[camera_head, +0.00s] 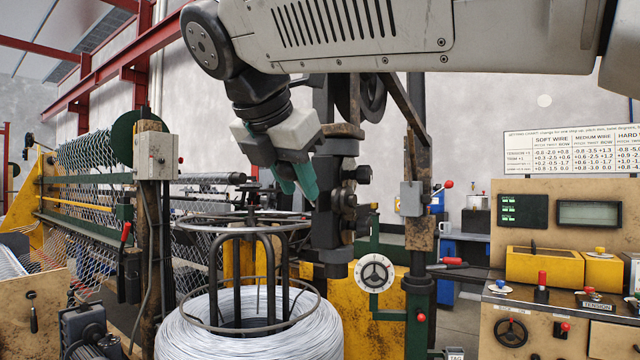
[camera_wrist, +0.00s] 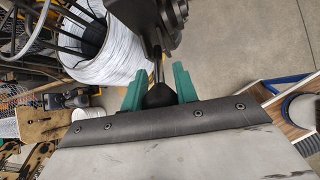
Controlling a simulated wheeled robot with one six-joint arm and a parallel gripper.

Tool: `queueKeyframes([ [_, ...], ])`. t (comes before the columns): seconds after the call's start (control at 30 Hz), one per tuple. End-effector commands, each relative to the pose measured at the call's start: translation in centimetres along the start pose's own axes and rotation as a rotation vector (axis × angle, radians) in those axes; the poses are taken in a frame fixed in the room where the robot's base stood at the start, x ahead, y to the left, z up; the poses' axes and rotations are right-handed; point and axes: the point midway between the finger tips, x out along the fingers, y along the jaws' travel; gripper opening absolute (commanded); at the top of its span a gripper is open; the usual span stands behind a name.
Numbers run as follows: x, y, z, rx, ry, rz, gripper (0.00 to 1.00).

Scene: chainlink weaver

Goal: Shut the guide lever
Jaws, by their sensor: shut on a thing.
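My gripper (camera_head: 297,180) has teal fingers and points down and to the right, beside the dark upright guide assembly with its stacked rollers (camera_head: 348,190). In the wrist view my gripper (camera_wrist: 159,85) is shut on the black knob of the guide lever (camera_wrist: 160,96), which sits between the two fingers. The lever's thin dark rod (camera_wrist: 157,66) runs from the knob up to the rollers. In the head view the lever is hidden behind my fingers and wrist, so I cannot tell its angle there.
A large coil of pale wire (camera_head: 250,330) on a black-framed stand is below and left of my gripper. A control bench (camera_head: 560,300) stands at the right. Woven mesh (camera_head: 85,180) runs along the left.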

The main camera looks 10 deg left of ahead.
Motion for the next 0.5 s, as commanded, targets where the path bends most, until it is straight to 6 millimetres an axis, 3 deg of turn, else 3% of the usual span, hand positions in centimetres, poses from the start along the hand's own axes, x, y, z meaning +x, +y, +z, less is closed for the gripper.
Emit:
queueKeyframes([
  [0.47, 0.17, -0.14, 0.31, 0.005, 0.011, -0.006, 0.0],
  [0.5, 0.17, -0.14, 0.32, 0.005, 0.01, -0.006, 0.38],
])
